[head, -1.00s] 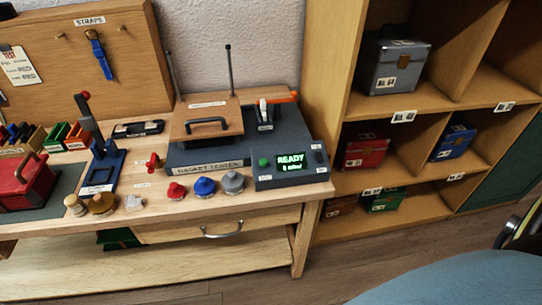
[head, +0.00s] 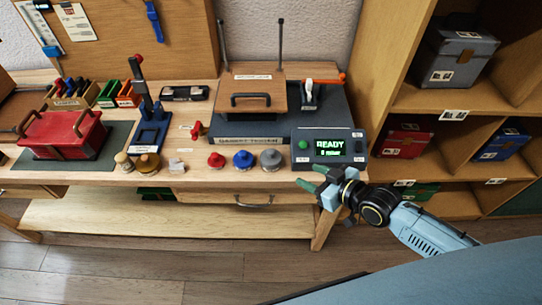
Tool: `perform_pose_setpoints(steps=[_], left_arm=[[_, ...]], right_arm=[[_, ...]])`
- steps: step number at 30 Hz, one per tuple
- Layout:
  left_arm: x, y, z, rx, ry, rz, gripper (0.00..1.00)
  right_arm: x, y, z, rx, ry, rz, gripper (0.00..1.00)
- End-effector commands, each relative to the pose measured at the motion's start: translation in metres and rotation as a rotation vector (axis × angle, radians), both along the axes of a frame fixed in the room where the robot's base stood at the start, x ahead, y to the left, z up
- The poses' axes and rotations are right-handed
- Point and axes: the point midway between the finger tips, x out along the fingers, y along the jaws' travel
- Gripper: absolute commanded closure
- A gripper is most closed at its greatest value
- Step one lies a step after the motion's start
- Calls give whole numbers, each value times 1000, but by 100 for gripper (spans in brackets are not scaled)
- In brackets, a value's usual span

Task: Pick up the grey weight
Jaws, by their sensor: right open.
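The grey weight (head: 271,160) is a round disc with a knob on top. It stands on the bench's front edge, right of the blue weight (head: 243,160) and the red weight (head: 216,161). My right gripper (head: 308,177) comes in from the right, in front of the bench below the tester's display. Its greenish fingers are apart and empty, pointing left toward the grey weight, with a gap between them. My left gripper is not in view.
The tester (head: 280,128) with its READY display (head: 327,146) stands behind the weights. A drawer handle (head: 253,202) sticks out below. A shelf (head: 420,100) with boxes is at right.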

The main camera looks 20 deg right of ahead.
Motion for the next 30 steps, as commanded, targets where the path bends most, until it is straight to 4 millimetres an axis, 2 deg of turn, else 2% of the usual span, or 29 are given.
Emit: perform_pose_setpoints(steps=[1,4,15,23,30], left_arm=[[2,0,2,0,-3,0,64],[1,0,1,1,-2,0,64],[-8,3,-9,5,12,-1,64],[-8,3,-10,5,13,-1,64],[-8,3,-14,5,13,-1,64]], right_arm=[[3,3,13,11,-21,16,52],[10,9,19,25,-40,26,52],[61,37,-5,26,-41,26,52],[77,46,-10,25,-41,26,52],[106,61,-21,24,-40,25,52]])
